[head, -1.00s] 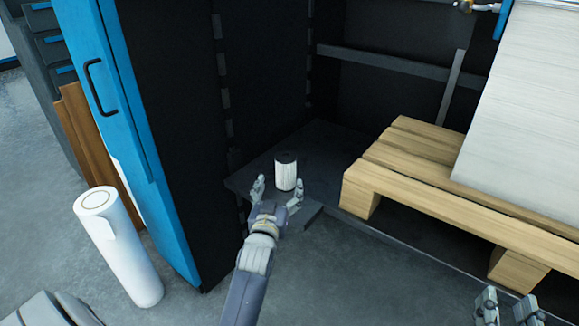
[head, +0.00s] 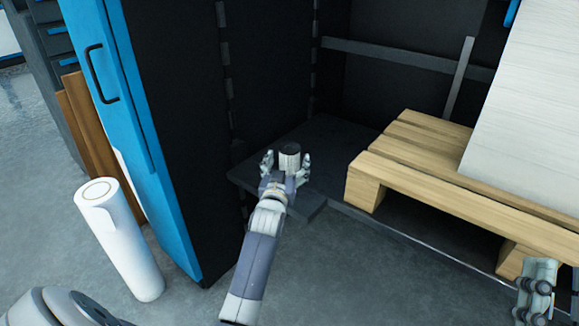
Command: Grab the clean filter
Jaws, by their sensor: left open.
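The clean filter (head: 290,158), a small white pleated cylinder with a dark top, stands upright on the dark floor plate (head: 335,150) inside the machine bay. My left gripper (head: 286,161) is open, with one finger on each side of the filter. Whether the fingers touch it I cannot tell. The lower part of the filter is hidden behind the gripper. My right gripper (head: 537,283) is at the lower right, well away from the filter, and whether it is open does not show clearly.
A wooden pallet (head: 440,165) with a large pale stack (head: 525,120) stands to the right. A blue and black cabinet panel (head: 135,130) rises on the left. A white roll (head: 125,245) stands on the grey floor. Floor in front is clear.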

